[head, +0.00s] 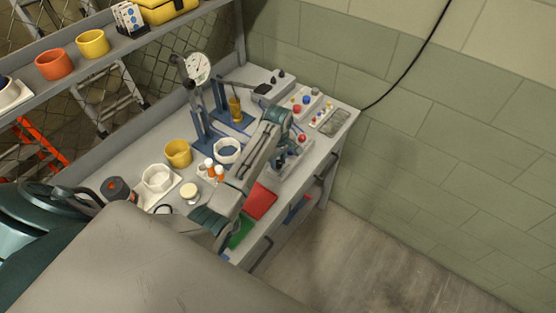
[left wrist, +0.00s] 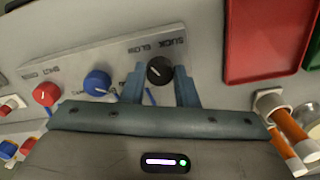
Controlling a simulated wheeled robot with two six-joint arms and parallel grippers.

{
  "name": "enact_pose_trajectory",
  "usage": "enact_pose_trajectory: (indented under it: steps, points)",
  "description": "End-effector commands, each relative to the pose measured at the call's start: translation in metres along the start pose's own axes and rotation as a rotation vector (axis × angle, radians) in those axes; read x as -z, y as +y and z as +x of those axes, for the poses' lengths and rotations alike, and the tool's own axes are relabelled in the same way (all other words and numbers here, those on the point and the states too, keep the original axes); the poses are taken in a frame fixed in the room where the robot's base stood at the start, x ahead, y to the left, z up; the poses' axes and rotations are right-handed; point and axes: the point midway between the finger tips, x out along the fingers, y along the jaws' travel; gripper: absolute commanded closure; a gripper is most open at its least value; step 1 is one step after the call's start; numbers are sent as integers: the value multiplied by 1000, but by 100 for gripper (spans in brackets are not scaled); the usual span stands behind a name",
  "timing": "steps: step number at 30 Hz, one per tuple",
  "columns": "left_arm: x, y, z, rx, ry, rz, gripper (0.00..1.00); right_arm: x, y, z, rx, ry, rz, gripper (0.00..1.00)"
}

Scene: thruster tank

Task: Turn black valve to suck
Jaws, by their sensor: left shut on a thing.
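The black valve (left wrist: 160,70) is a round knob with a pale mark on a light grey panel, in the left wrist view. The words SUCK and BLOW show upside down on the panel just above it, SUCK on the right. Which word the mark points to I cannot tell. My left gripper (left wrist: 161,84) has one blue finger on each side of the knob and is shut on it. In the head view my left gripper (head: 283,158) is low over the bench's right part, and the knob is hidden there. My right gripper is not in view.
A blue knob (left wrist: 97,83) and a red knob (left wrist: 46,94) sit on the same panel, left of the black valve. A red tray (head: 261,201) lies close by. The bench (head: 135,150) also holds a yellow cup (head: 178,153) and a gauge stand (head: 197,68).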

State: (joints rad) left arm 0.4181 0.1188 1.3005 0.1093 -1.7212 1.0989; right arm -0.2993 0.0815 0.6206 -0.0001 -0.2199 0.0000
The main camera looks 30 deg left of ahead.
Motion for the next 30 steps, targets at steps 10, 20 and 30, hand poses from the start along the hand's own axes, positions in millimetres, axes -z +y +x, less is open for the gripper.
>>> enact_pose_trajectory:
  steps: [10,20,30]
  points:
    - [0,1,-1,-3,0,331,96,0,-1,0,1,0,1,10]
    - [0,1,-2,-3,1,644,96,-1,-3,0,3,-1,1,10]
    - [0,1,-2,-3,2,957,96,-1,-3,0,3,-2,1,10]
